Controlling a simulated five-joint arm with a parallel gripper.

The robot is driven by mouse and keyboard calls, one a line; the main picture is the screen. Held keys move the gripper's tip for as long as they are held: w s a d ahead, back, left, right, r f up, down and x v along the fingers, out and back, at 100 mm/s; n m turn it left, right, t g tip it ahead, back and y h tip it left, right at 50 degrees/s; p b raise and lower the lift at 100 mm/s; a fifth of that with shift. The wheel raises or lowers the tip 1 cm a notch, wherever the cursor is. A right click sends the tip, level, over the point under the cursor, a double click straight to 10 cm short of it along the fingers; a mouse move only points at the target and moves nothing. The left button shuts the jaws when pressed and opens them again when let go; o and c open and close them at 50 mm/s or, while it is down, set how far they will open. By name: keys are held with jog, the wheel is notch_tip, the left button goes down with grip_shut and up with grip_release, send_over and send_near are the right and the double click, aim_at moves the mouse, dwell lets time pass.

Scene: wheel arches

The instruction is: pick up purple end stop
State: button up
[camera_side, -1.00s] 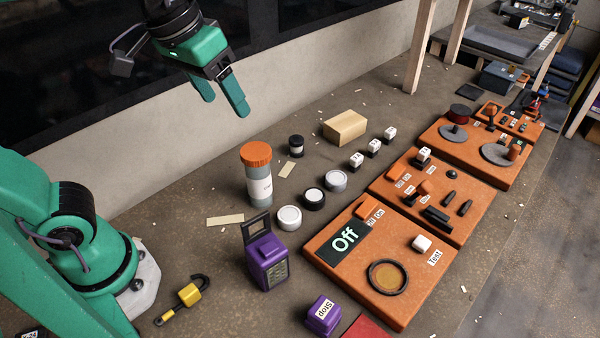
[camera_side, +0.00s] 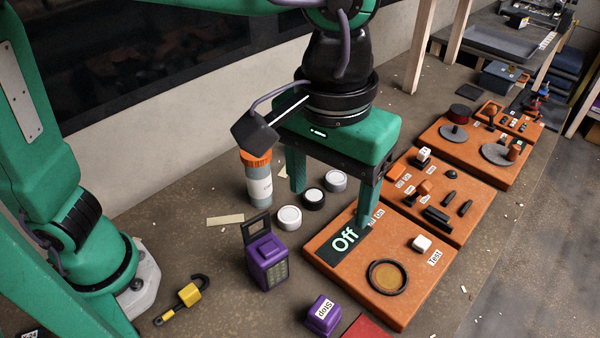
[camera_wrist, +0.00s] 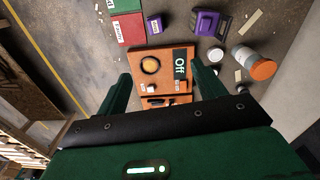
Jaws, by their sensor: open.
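The purple end stop (camera_side: 323,315) is a small purple block with a white "Stop" label. It lies on the table at the bottom of the side view, left of the nearest orange board, and shows at the top of the wrist view (camera_wrist: 155,24). My gripper (camera_side: 330,205) is open and empty. It hangs pointing down over the back left part of the nearest orange board (camera_side: 335,268), up and behind the end stop in the side view. In the wrist view its fingers frame the board. Nothing hides the end stop.
A purple lantern-like box (camera_side: 267,262) with a dark handle stands left of the end stop. A red block (camera_side: 368,328) lies close on its right. White-topped discs (camera_side: 288,217) and an orange-capped bottle (camera_side: 258,180) stand farther back.

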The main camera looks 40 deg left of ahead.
jog(key=s+d, duration=0.1)
jog(key=d, duration=0.1)
send_over(325, 309)
notch_tip(325, 309, down, 21)
jog(key=shift+s+a+f, duration=0.15)
jog(key=shift+f, duration=4.2)
jog(key=shift+c, duration=0.2)
jog(key=c, duration=1.1)
